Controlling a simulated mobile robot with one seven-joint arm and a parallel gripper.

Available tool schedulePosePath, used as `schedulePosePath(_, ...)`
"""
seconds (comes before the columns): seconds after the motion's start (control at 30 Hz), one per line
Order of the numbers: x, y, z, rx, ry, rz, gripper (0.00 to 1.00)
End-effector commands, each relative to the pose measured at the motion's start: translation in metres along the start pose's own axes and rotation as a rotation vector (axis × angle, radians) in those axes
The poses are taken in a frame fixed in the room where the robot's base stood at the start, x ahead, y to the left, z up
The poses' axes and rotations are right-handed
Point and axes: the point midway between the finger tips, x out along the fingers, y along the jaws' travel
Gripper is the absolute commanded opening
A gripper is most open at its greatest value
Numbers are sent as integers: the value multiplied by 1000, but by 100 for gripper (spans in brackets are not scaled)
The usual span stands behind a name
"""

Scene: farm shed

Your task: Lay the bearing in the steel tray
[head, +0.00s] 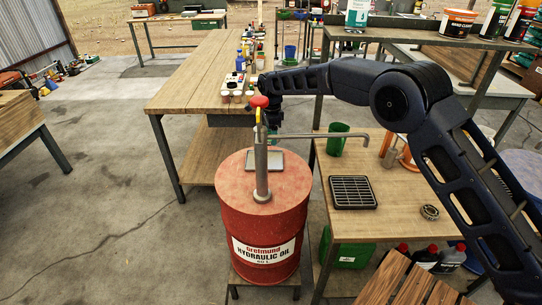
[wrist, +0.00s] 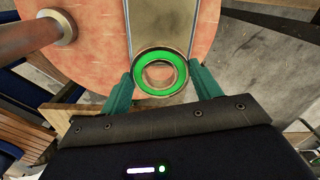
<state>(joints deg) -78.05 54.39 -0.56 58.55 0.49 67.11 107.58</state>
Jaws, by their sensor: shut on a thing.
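My gripper (wrist: 161,78) is shut on a bearing with a green ring-shaped seal (wrist: 139,76), seen in the wrist view between its two teal fingers. The steel tray (head: 291,163) lies on top of the red drum, behind the pump. In the wrist view the grey tray (wrist: 158,22) shows past the bearing, partly hidden by it. The bearing appears held above the near end of the tray; the height gap is hard to judge.
The pump (head: 261,170) stands upright on the drum (head: 265,235), its spout (head: 320,135) reaching right. Another bearing (head: 430,212) and a black grate (head: 353,192) lie on the right-hand table. A green cup (head: 337,139) stands behind them. Bottles and jars crowd the long wooden table (head: 205,75).

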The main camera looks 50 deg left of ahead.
Motion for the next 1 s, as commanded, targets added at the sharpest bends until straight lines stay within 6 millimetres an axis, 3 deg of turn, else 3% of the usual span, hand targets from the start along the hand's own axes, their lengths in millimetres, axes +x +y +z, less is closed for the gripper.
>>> schedulePosePath(0.1,27,0,0,0,1,2,27)
schedulePosePath(0.3,58,0,0,0,0,-1,27)
schedulePosePath(0.57,74,0,0,0,0,0,27)
schedulePosePath(0.8,105,0,-1,1,0,1,27)
schedulePosePath(1.0,110,-1,0,1,-1,-2,27)
